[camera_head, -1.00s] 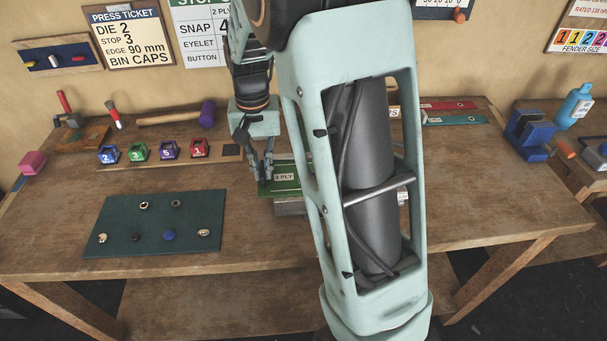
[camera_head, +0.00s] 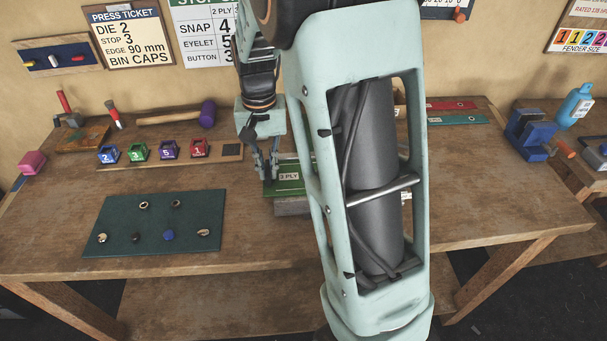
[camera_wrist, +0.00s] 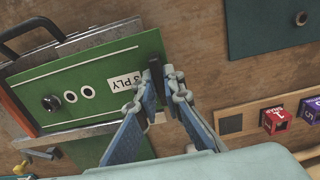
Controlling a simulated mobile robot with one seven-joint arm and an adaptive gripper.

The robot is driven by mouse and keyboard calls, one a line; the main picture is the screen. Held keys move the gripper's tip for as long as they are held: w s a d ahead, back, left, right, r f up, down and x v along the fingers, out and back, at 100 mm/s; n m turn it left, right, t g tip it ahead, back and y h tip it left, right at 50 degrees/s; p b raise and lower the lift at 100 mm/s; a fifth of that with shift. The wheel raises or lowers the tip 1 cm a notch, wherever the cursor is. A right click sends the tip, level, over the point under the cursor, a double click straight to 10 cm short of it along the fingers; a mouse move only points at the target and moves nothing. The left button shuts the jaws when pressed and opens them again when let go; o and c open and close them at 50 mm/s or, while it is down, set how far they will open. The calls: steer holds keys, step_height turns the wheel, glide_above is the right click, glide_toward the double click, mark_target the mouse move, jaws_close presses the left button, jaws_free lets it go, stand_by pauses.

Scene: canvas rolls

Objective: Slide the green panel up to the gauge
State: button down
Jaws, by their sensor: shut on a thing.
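The green panel (camera_head: 291,190), labelled 3 PLY, lies on a grey metal block on the bench, partly hidden behind my arm in the head view. In the wrist view the green panel (camera_wrist: 100,77) shows two white-ringed holes and a dark round knob near its far end. My gripper (camera_head: 269,178) is at the panel's left end in the head view. In the wrist view my gripper (camera_wrist: 158,76) is shut on a dark upright tab at the panel's label end. I cannot make out the gauge with certainty.
A dark green mat (camera_head: 153,222) with several small fittings lies at the front left. Coloured die blocks (camera_head: 168,150) stand on a wooden strip behind it. A mallet (camera_head: 178,117) lies at the back. Bare bench lies between the mat and the metal block.

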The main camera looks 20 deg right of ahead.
steer(key=shift+s+d, duration=0.2)
steer(key=shift+d, duration=0.65)
steer(key=c, duration=2)
jaws_free()
steer(key=shift+o, duration=0.2)
step_height(320, 180, up, 12)
